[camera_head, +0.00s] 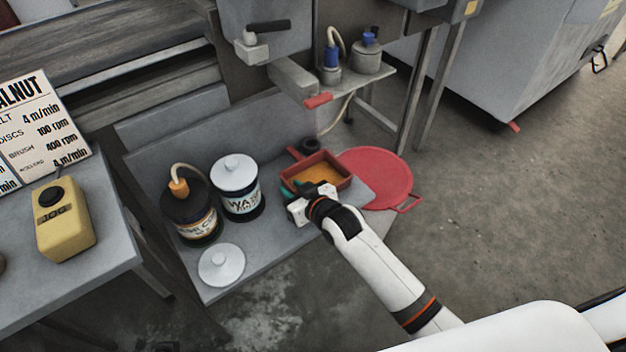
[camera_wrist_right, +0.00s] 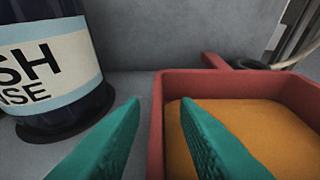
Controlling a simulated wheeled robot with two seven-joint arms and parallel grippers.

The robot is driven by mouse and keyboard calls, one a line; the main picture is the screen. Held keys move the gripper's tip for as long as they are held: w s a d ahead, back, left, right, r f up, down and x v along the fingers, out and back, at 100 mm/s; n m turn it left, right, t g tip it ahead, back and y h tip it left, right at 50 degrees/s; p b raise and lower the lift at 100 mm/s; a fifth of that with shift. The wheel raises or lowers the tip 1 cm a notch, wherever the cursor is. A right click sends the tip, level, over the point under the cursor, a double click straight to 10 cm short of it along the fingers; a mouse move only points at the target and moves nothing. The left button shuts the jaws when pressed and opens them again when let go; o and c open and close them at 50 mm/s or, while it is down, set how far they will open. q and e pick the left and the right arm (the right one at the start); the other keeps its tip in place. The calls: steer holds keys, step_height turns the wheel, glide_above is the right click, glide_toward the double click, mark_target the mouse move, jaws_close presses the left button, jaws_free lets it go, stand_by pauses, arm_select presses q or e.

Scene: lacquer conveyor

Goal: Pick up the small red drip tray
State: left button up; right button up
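The small red drip tray (camera_head: 347,178) sits on the right part of the grey bench shelf. It is rectangular, with a short red handle at its far left, and holds an amber-orange layer; its far wall shows in the right wrist view (camera_wrist_right: 250,78). My right gripper (camera_head: 290,188) is at the tray's near left side. Its two teal fingers (camera_wrist_right: 161,100) are apart in the wrist view, and the tray's left wall appears in the gap between them. I cannot tell whether either finger touches the wall. My left gripper is not in view.
A white-lidded wash jar (camera_head: 238,187) stands left of the tray, beside a dark bottle (camera_head: 190,212) with a hose. A loose white lid (camera_head: 222,265) lies in front. A round red lid or pan (camera_head: 385,175) is right of the tray. A red-tipped lever (camera_head: 318,100) overhangs behind.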

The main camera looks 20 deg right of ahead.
steer(key=shift+w+f, duration=0.1)
steer(key=shift+w, duration=0.15)
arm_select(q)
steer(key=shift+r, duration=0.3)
arm_select(e)
steer(key=shift+c, duration=0.6)
jaws_close()
steer(key=shift+r, duration=0.2)
